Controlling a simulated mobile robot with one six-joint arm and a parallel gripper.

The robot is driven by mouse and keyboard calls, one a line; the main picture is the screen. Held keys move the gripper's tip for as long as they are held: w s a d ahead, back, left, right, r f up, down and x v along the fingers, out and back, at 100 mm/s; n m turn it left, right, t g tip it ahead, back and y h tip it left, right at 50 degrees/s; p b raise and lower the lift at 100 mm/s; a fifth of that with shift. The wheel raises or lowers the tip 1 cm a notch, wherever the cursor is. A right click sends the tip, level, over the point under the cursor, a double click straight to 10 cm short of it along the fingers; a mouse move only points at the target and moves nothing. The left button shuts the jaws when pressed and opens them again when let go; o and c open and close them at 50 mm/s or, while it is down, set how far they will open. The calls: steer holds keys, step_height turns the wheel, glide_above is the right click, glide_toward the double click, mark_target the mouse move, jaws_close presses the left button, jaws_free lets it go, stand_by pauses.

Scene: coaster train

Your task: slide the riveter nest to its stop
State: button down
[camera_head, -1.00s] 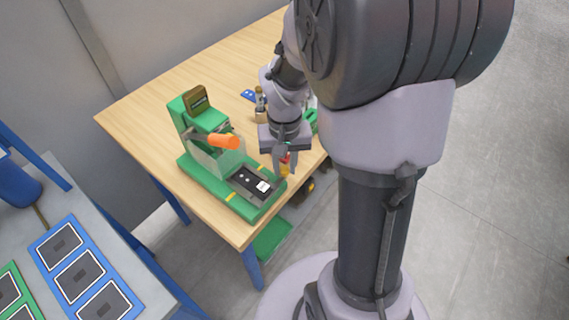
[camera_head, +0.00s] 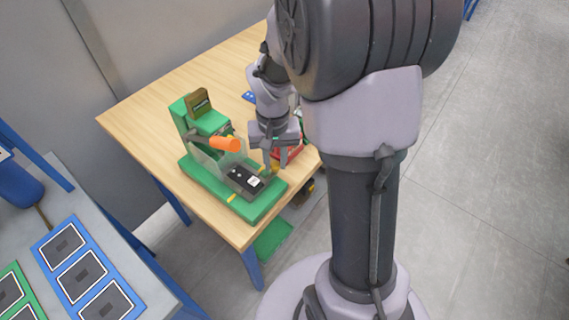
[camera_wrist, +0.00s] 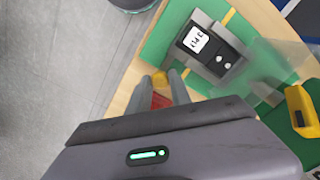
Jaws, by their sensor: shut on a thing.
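The riveter (camera_head: 205,120) is a green press with an orange lever (camera_head: 225,144) and a clear guard at its front. Its nest (camera_head: 241,178), a dark sliding block with a white label, lies on the green base (camera_head: 262,207), partly under the guard. In the wrist view the nest (camera_wrist: 232,55) lies right of my fingers, near the clear guard (camera_wrist: 265,72). My gripper (camera_head: 272,166) is at the nest's right side. The knob's link to the nest is not clear.
The table's front edge is close to the riveter base. A bench with framed blue panels (camera_head: 72,262) stands at left.

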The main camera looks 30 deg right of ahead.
steer(key=w, duration=0.1)
steer(key=w+a, duration=0.1)
steer(key=w, duration=0.1)
steer(key=c, duration=1.2)
jaws_free()
steer(key=shift+o, duration=0.2)
steer(key=shift+p, duration=0.3)
step_height(320, 180, up, 18)
steer(key=p, duration=0.6)
steer(key=shift+f, duration=0.25)
